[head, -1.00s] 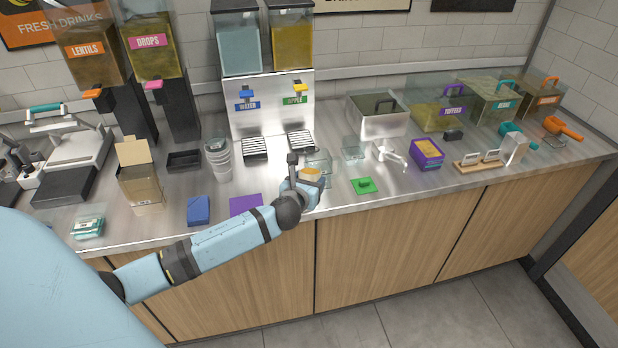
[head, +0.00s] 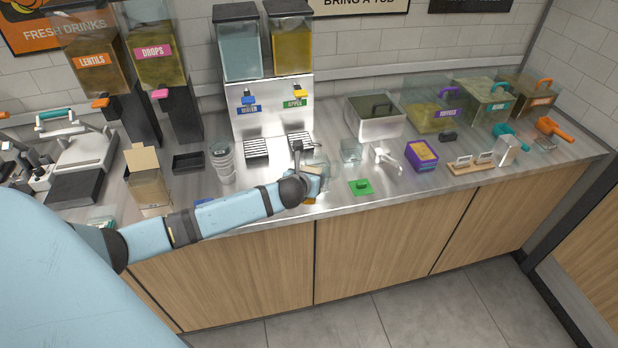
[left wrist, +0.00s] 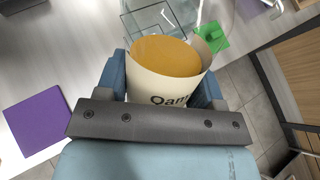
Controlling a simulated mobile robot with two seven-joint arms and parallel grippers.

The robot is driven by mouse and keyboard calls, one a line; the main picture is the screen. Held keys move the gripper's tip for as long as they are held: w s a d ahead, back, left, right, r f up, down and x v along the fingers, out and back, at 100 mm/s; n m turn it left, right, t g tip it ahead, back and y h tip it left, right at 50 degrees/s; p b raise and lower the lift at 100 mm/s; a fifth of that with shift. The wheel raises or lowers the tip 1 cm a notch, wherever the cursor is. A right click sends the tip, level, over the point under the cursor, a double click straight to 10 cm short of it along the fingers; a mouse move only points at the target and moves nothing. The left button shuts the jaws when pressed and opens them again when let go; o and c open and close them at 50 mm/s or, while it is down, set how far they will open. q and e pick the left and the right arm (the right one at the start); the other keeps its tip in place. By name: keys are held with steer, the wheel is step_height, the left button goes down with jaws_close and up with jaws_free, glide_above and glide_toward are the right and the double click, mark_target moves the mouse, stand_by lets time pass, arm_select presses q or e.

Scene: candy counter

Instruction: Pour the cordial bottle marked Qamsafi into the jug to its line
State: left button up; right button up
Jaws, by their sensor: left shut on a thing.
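My left gripper (head: 308,180) is shut on the cordial bottle, near the counter's front edge. In the left wrist view the bottle (left wrist: 168,88) is cream-white with an amber top surface, and dark letters reading "Qam" show on its side. The blue fingers of the gripper (left wrist: 163,85) hold it from both sides. In the head view the wrist hides most of the bottle. A clear glass vessel (left wrist: 150,18), seemingly the jug, stands just beyond the bottle; it also shows beside the gripper in the head view (head: 321,166). Its line cannot be made out.
Stacked cups (head: 223,162), an open carton (head: 150,190) and dispensers (head: 238,52) stand around. Another small clear container (head: 351,150) is close by.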

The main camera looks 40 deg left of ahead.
arm_select(q)
steer(key=shift+r, duration=0.1)
stand_by(0.3)
steer(key=shift+s+r+g+h, duration=0.15)
steer(key=shift+r+g+h, duration=0.2)
steer(key=shift+g, duration=0.55)
steer(key=shift+s+d+g, duration=0.1)
steer(key=shift+s+g, duration=0.05)
steer(key=shift+g, duration=0.35)
steer(key=shift+s+r+g+h, duration=0.1)
steer(key=shift+s+g+h, duration=0.2)
steer(key=shift+g, duration=0.3)
steer(key=shift+s+d+g+h, duration=0.2)
steer(key=shift+s+g+h, duration=0.2)
steer(key=shift+g, duration=0.4)
steer(key=shift+s+r+g+h, duration=0.15)
steer(key=shift+r+g+h, duration=0.1)
steer(key=shift+r+g, duration=0.45)
steer(key=shift+s+d+g, duration=0.1)
steer(key=shift+s+g, duration=0.05)
steer(key=shift+g, duration=0.25)
